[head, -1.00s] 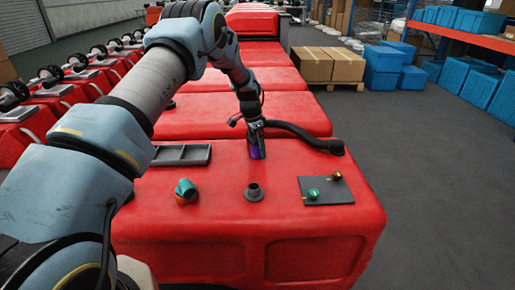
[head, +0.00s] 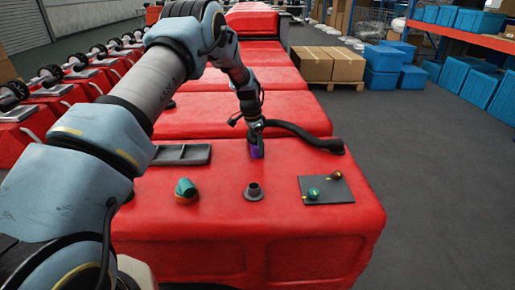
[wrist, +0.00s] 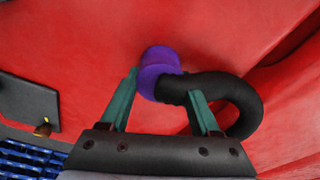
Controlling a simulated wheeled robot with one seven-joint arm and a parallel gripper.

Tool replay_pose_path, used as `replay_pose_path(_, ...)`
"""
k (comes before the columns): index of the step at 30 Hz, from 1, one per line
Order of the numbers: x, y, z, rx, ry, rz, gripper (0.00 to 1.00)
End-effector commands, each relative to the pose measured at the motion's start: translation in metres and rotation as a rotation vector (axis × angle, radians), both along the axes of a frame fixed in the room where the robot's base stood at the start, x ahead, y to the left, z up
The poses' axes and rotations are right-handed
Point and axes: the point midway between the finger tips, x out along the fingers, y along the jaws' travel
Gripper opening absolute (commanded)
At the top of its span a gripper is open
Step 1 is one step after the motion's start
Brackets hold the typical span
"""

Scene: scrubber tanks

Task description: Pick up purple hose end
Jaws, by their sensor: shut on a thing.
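The purple hose end (head: 256,152) is at the far part of the red tank top in the head view. It also shows in the wrist view (wrist: 158,62), with the black hose (wrist: 235,98) curving away from it to the right. My gripper (head: 257,132) is directly above it in the head view. In the wrist view my gripper (wrist: 162,82) has its two green fingers on either side of the hose end, shut on it near where the black hose joins. Whether the hose end still touches the tank is hard to tell.
On the red tank top (head: 230,215) are a grey tray (head: 181,154), a teal and orange fitting (head: 186,190), a dark flanged port (head: 254,192) and a dark plate (head: 326,190) with two small knobs. More red tanks lie behind. Grey floor is clear at right.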

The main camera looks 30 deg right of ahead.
Motion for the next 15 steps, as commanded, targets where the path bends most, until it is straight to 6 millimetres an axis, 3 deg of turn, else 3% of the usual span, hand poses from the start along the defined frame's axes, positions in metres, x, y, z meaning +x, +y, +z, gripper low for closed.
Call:
replay_pose_path(7,0.001,-0.001,0.015,-0.003,-0.003,0.0,0.07)
replay_pose_path(15,0.001,-0.001,0.067,-0.003,-0.004,0.001,0.07)
